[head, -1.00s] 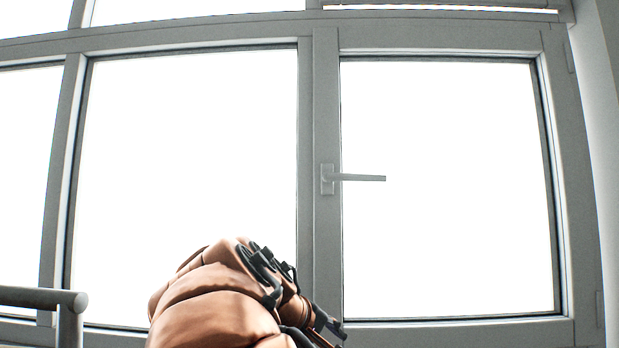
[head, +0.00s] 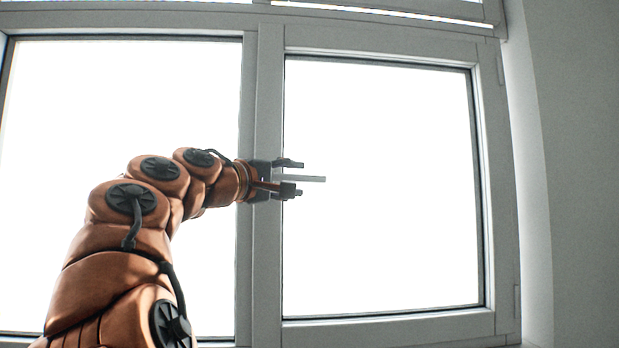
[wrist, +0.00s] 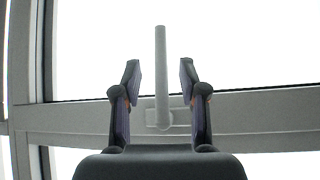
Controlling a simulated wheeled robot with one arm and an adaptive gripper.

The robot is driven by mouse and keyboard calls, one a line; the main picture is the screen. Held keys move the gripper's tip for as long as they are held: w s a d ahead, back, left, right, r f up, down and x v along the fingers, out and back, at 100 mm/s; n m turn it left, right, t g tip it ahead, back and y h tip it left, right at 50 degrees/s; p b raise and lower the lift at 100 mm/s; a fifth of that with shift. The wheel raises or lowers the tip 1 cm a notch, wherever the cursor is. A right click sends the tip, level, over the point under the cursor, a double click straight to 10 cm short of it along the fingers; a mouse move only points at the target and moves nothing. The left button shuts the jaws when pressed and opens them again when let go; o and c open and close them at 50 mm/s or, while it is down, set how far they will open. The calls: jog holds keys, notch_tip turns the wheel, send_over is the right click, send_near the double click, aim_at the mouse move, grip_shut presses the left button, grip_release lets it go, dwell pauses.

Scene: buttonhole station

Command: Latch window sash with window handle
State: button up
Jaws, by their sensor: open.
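The window handle (head: 315,179) is a grey lever that sticks out level to the right in the head view, on the left stile of the right window sash (head: 385,45). The sash looks in line with its frame; I cannot tell whether a small gap is there. My gripper (head: 297,178) is open, with one finger above the lever and one below it. In the wrist view the handle (wrist: 161,70) stands between the two fingers, with a clear gap on both sides. The handle's base is hidden by my gripper in the head view.
A second glazed panel (head: 130,120) lies left of the sash, partly behind my arm. A plain wall (head: 575,180) stands at the right. The space in front of the sash glass is free.

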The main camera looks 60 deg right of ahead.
aim_at(307, 179)
jog(key=d, duration=0.2)
jog(key=d+p, duration=0.1)
jog(key=d, duration=0.3)
jog(key=shift+s+r, duration=0.25)
jog(key=shift+s, duration=0.15)
jog(key=shift+c, duration=0.4)
grip_shut()
